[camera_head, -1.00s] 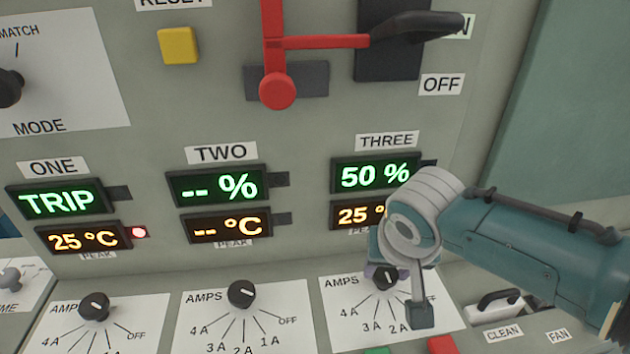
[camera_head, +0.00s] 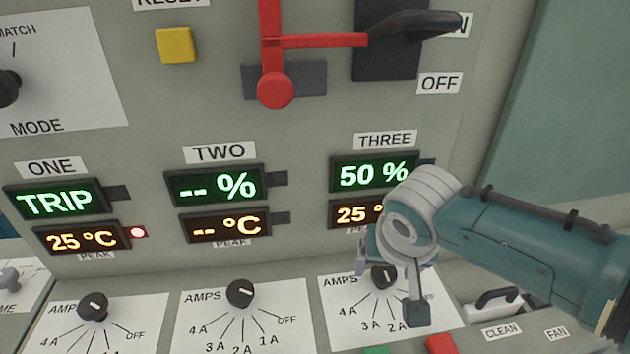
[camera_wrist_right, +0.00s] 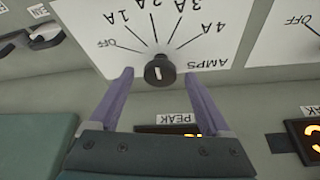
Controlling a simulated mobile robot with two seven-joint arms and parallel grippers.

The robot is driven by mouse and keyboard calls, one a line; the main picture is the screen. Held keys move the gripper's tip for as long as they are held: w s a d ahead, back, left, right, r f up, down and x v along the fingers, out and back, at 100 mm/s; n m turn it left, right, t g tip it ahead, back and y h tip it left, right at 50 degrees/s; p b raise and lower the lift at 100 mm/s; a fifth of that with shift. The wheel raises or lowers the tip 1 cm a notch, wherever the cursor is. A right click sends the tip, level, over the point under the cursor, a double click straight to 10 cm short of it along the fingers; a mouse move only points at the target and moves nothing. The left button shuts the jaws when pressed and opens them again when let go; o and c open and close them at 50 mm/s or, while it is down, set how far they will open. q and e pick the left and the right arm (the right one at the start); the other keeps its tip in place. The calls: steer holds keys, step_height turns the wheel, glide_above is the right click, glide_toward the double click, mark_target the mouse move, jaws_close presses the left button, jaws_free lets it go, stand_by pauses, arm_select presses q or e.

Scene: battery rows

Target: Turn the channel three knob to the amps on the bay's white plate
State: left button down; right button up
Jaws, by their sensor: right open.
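The channel three knob (camera_head: 383,277) is black with a white mark, on a white AMPS dial plate (camera_head: 335,300) under the THREE displays. My right gripper hides part of it in the head view. The wrist view shows the knob (camera_wrist_right: 160,71) upside down, with OFF and 1A to 4A around it. I cannot tell which value its mark points to. My right gripper (camera_wrist_right: 158,76) is open, its two purple fingers on either side of the knob with gaps on both sides. In the head view the right gripper (camera_head: 377,264) hangs over the knob. My left gripper is out of view.
The channel two knob (camera_head: 240,293) and channel one knob (camera_head: 93,306) stand to the left. The channel three display (camera_head: 374,174) reads 50 %. A red lever with a black handle (camera_head: 415,23) is above. A green and a red button (camera_head: 440,344) are below the plate.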

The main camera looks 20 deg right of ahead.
steer(key=p+v, duration=0.4)
steer(key=v, duration=0.5)
steer(key=shift+s+r, duration=0.2)
steer(key=shift+r, duration=0.2)
steer(key=shift+a, duration=0.1)
steer(key=s+a+r+n+y, duration=0.1)
steer(key=s+a+r+n, duration=0.2)
steer(key=s, duration=0.6)
steer(key=s+a+r+n+y, duration=0.1)
steer(key=s+r+n, duration=0.35)
steer(key=s, duration=0.35)
step_height(320, 180, up, 34)
steer(key=p, duration=3.5)
steer(key=shift+s+d+r, duration=0.2)
steer(key=shift+s+r, duration=0.05)
steer(key=shift+s, duration=0.05)
